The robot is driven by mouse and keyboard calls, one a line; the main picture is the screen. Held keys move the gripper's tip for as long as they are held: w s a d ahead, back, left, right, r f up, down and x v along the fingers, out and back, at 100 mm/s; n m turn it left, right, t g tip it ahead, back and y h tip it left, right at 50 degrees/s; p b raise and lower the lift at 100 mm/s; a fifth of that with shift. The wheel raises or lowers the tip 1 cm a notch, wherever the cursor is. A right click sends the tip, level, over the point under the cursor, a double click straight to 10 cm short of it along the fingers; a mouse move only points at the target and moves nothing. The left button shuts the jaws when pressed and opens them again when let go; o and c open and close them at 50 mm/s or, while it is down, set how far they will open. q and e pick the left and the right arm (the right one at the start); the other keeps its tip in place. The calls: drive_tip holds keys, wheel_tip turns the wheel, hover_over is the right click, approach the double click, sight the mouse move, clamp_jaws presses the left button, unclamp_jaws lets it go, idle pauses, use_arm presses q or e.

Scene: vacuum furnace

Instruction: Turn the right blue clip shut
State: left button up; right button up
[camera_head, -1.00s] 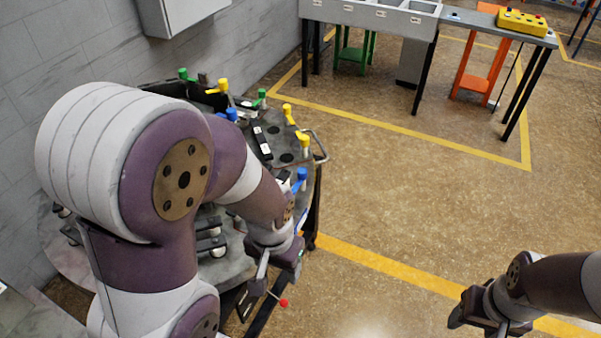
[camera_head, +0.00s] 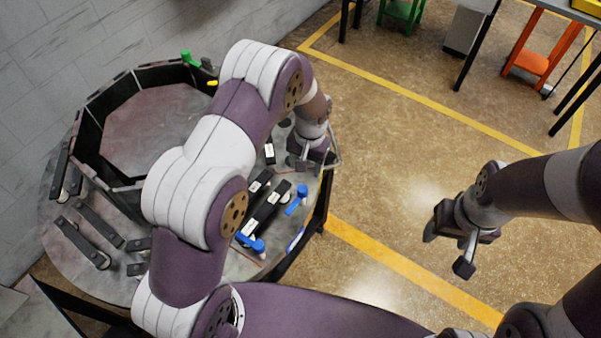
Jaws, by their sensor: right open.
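Two blue clips show on the grey round table in the head view. The right one (camera_head: 297,199) is near the table's right edge, and the other (camera_head: 250,243) is lower and to the left. My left gripper (camera_head: 304,164) is low over the table's right side, above the right blue clip in the picture and apart from it. Its fingers are too small and dark to tell open from shut. My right gripper (camera_head: 448,251) is open and empty over the floor, well right of the table.
The round table (camera_head: 52,228) carries a dark polygonal ring (camera_head: 90,145), several black bars (camera_head: 80,242) and a green clip (camera_head: 188,58). My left arm hides much of its middle. A handle rail juts from its right edge. The floor (camera_head: 390,190) between table and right gripper is clear.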

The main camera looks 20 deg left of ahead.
sight(302, 189)
use_arm(q)
drive_tip(key=s+f, duration=0.1)
drive_tip(key=s+f+p, duration=0.1)
drive_tip(key=shift+s+a+f, duration=0.2)
drive_tip(key=shift+s+f, duration=0.05)
drive_tip(key=shift+f, duration=0.1)
drive_tip(key=f, duration=0.2)
drive_tip(key=w+f+p, duration=0.1)
drive_tip(key=f, duration=0.2)
drive_tip(key=f+p, duration=0.1)
drive_tip(key=f, duration=0.1)
drive_tip(key=shift+w+a+f, duration=0.1)
drive_tip(key=shift+w+f, duration=0.25)
drive_tip(key=shift+s+f, duration=0.1)
drive_tip(key=shift+f, duration=0.15)
drive_tip(key=shift+s, duration=0.3)
drive_tip(key=shift+w+f, duration=0.1)
drive_tip(key=shift+c, duration=0.7)
drive_tip(key=shift+w, duration=0.1)
drive_tip(key=c, duration=0.5)
clamp_jaws()
use_arm(e)
drive_tip(key=r, duration=0.1)
drive_tip(key=s+r, duration=0.1)
drive_tip(key=r, duration=0.1)
drive_tip(key=shift+s+r, duration=0.25)
drive_tip(key=shift+r, duration=0.15)
